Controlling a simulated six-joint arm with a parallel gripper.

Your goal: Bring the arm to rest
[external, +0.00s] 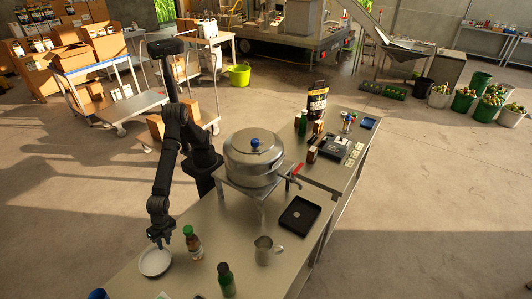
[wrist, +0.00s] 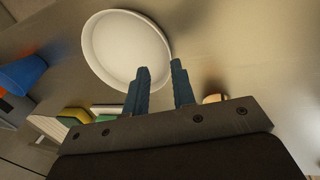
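My gripper (external: 160,246) points down over a white round plate (external: 155,263) at the near left of the metal table. In the wrist view, the two blue fingers of my gripper (wrist: 160,68) stand apart with nothing between them. The plate (wrist: 112,40) shows there just beyond the fingertips and looks empty. I cannot tell whether the fingertips touch the plate. My arm is bent, reaching up from its base beside the table and down to the plate.
A metal jug (external: 265,250), a black tray (external: 300,215) and a large lidded pot (external: 253,160) are farther right and back. A blue cup (wrist: 22,75) and a sponge (wrist: 75,116) lie left in the wrist view.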

